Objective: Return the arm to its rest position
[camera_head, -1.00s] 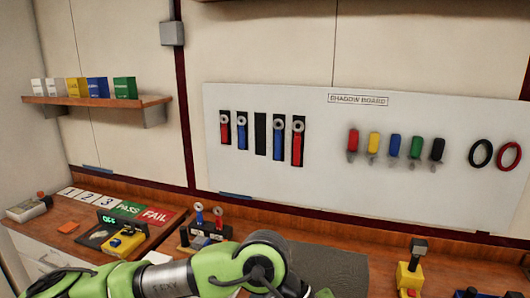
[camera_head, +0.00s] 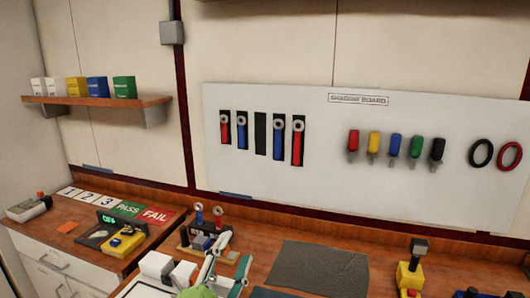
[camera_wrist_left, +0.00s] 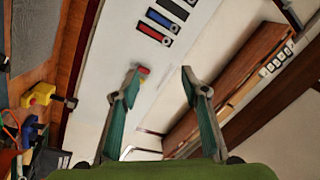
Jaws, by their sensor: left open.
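My left gripper (camera_head: 233,258) shows at the bottom middle of the head view, above the bench's front part. Its two fingers stand apart with nothing between them. In the left wrist view the open fingers (camera_wrist_left: 161,76) point at the wall and the shadow board, touching nothing that I can see. Only a small green part of my left arm shows below the fingers in the head view. My right gripper is not in view.
Close left of the gripper are white blocks (camera_head: 156,264); behind it stands a rack with red and blue tools (camera_head: 205,240). A dark mat (camera_head: 318,270) lies bare to the right. The shadow board (camera_head: 325,185) hangs behind. A yellow device (camera_head: 410,275) stands further right.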

